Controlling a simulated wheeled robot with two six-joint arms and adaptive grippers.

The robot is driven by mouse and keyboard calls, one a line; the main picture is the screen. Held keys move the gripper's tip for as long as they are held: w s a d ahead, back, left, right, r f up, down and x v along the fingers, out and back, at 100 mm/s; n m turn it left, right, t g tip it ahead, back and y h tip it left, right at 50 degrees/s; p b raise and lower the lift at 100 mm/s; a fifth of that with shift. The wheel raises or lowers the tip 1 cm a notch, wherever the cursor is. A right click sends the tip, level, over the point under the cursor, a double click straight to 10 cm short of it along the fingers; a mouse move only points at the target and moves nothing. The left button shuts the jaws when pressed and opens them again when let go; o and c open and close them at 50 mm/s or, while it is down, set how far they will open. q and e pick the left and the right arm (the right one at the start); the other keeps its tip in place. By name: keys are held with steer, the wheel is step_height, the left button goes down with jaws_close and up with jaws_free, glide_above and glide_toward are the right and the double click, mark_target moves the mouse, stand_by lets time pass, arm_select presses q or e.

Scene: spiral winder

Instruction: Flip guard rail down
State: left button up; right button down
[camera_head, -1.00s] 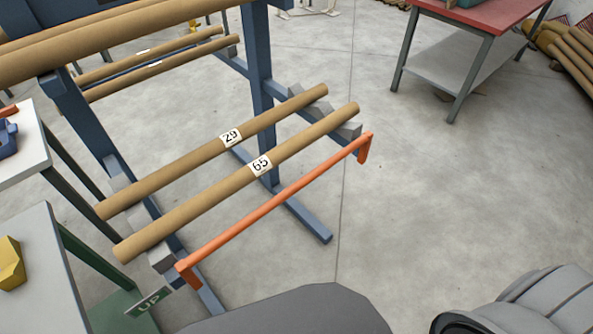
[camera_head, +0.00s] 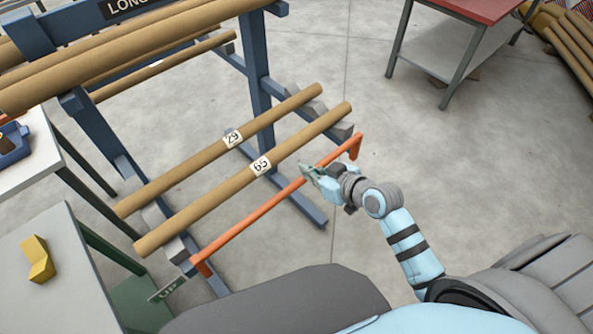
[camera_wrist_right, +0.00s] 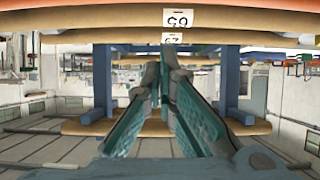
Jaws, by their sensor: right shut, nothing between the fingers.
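The guard rail (camera_head: 250,217) is a long orange bar with a short bent arm at each end. In the head view it runs slantwise along the front of the rack, beside the tube marked 65 (camera_head: 210,200). My right gripper (camera_head: 308,172) is shut and empty. Its fingertips overlap the rail's right half in the head view; I cannot tell whether they touch it. In the right wrist view the shut fingers (camera_wrist_right: 165,70) point toward the tubes marked 65 (camera_wrist_right: 120,20) and 29, and I cannot clearly pick out the rail. My left gripper is not in view.
The blue rack (camera_head: 258,85) holds the cardboard tubes on grey stepped supports. A grey table with a yellow object (camera_head: 38,260) stands at left. The floor to the right is mostly clear.

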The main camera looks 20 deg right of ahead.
mark_target(297, 180)
steer(key=b+x, duration=0.2)
steer(key=x, duration=0.8)
steer(key=s, duration=0.1)
steer(key=s+d+f+p, duration=0.1)
steer(key=s, duration=0.1)
steer(key=shift+s+d+f, duration=0.25)
steer(key=shift+w+f, duration=0.1)
steer(key=shift+f, duration=0.1)
